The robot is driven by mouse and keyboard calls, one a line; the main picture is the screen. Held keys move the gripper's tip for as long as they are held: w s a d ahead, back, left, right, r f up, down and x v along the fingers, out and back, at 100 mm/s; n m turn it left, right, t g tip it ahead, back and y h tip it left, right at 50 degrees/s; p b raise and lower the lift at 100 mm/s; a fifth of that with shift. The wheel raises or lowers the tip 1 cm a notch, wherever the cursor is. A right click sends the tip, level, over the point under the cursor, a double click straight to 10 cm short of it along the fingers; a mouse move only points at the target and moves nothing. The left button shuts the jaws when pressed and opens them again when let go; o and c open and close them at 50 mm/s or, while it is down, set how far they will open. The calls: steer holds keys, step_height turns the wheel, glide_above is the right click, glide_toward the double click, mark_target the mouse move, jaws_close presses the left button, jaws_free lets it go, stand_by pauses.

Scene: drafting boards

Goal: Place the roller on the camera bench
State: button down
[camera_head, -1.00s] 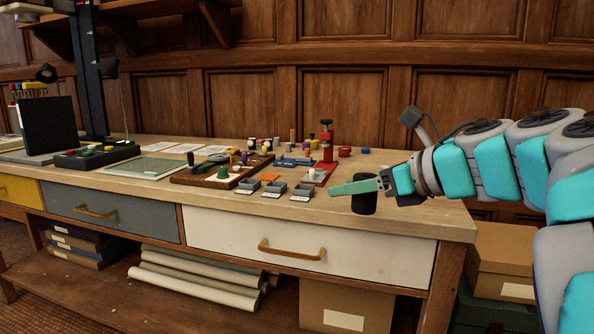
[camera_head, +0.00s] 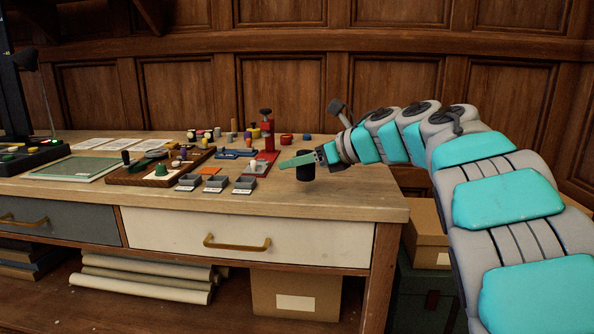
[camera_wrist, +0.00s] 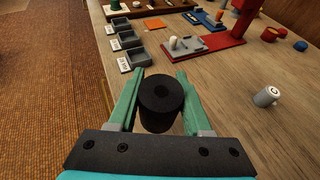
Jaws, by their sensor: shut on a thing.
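I cannot tell from a label which bench is the camera bench.
Grey labelled trays (camera_head: 243,184) line the front edge left of the roller. A red press (camera_head: 267,137) stands behind on a red base. Bare wood surrounds the roller.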

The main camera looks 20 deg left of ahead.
mark_target(297, 189)
steer(key=shift+w+a, duration=0.25)
steer(key=shift+w, duration=0.55)
steer(key=shift+w+f, duration=0.1)
steer(key=shift+f, duration=1.75)
steer(key=shift+f, duration=0.2)
steer(key=shift+c, duration=1.7)
jaws_free()
steer(key=shift+r, duration=0.1)
steer(key=shift+r, duration=0.1)
steer(key=shift+d+r, duration=0.1)
steer(key=b+v, duration=0.1)
steer(key=v, duration=1)
steer(key=shift+d+r, duration=0.1)
steer(key=shift+d, duration=0.3)
